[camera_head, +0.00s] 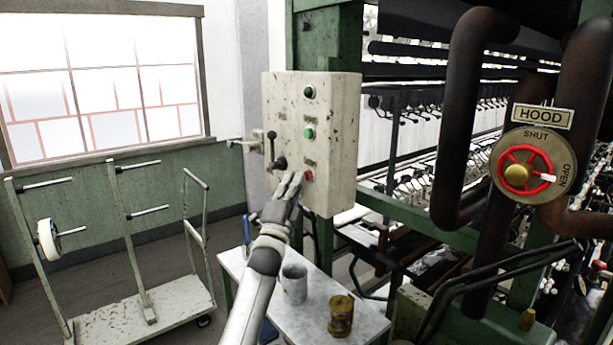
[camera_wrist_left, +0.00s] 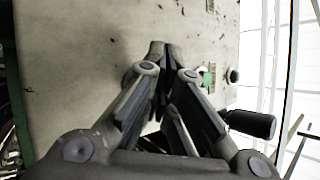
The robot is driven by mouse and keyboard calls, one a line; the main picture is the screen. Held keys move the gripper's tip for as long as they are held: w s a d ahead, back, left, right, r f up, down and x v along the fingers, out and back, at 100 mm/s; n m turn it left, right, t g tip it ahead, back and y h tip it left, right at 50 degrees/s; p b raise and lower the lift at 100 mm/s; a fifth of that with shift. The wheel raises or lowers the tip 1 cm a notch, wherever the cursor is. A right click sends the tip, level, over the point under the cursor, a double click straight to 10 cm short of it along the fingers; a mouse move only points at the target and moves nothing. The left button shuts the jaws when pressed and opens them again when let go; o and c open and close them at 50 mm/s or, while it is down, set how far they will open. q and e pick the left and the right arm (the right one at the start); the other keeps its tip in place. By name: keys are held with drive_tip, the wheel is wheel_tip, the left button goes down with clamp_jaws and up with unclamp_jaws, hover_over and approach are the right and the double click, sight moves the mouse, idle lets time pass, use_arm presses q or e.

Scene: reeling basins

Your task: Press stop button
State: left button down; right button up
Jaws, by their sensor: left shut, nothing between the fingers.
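A pale, speckled control box (camera_head: 335,140) is mounted on a green post in the head view. On its face are a red button (camera_head: 308,175) low down, a green button (camera_head: 308,133) above it, and a dark round fitting (camera_head: 309,92) at the top. My left gripper (camera_head: 294,178) is shut and empty, its fingertips just left of the red button and close to the panel. I cannot tell whether they touch it. In the left wrist view the shut fingers (camera_wrist_left: 160,52) point at the panel face (camera_wrist_left: 90,50); the red button is not visible there. My right gripper is out of view.
A black-knobbed lever (camera_head: 271,146) projects left of the gripper. A red HOOD valve wheel (camera_head: 520,173) and dark pipes are right; a wheeled cart (camera_head: 150,310) is left.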

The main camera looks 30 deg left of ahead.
use_arm(q)
drive_tip(key=shift+s+a, duration=0.2)
drive_tip(key=shift+s, duration=0.2)
drive_tip(key=shift+s, duration=0.1)
drive_tip(key=s, duration=0.1)
drive_tip(key=s+a+p, duration=0.1)
drive_tip(key=s, duration=0.1)
drive_tip(key=s+a+p, duration=0.1)
drive_tip(key=shift+s, duration=0.2)
idle(0.7)
